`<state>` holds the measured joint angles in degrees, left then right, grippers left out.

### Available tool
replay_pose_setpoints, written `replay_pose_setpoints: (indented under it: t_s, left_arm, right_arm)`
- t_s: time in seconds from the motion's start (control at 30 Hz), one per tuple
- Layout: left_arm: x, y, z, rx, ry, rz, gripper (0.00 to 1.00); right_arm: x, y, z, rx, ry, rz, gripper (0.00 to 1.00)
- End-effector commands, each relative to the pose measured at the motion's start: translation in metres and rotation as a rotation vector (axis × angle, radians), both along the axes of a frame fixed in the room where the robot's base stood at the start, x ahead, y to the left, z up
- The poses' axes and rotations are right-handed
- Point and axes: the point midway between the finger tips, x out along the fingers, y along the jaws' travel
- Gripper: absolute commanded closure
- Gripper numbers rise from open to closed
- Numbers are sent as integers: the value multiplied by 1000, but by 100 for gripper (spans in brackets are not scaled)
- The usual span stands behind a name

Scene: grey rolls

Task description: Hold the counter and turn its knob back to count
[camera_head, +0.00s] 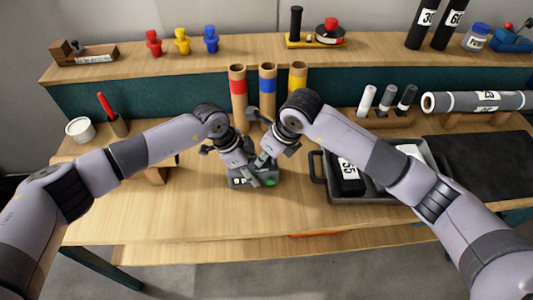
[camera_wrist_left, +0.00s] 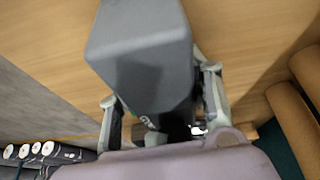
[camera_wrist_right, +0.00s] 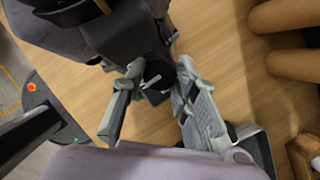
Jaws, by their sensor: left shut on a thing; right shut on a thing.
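The counter (camera_head: 240,182) is a small dark grey box with white digit windows on its front, low over the middle of the table. My left gripper (camera_head: 236,167) is shut on the counter from the left and above. My right gripper (camera_head: 263,163) comes down from the right beside the left one. In the right wrist view its fingers are closed around the dark round knob (camera_wrist_right: 158,75). The grippers partly hide both counter and knob.
Cardboard tubes with red (camera_head: 238,90), blue (camera_head: 267,86) and yellow bands stand behind the grippers. The front left tabletop is clear.

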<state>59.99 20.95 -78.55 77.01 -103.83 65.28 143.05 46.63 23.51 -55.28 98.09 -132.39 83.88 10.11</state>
Motion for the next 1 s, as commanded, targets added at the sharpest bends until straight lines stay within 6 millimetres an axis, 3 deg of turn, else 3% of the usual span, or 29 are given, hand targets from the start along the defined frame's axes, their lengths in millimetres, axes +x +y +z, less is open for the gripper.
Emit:
replay_pose_setpoints:
  t_s: [0.1,0.13,0.4,0.77,1.0]
  left_arm:
    - [0,0,0,0,1,2,93]
    - [0,0,0,0,1,2,93]
    - [0,0,0,0,1,2,93]
    - [0,0,0,0,0,1,93]
    - [0,0,0,0,0,1,93]
  right_arm:
    - [1,-1,0,-1,-1,-3,100]
    - [1,-1,0,0,0,-2,72]
    - [0,0,0,0,0,0,54]
    - [0,-1,3,1,-2,1,53]
    - [-8,-12,38,1,-7,0,53]
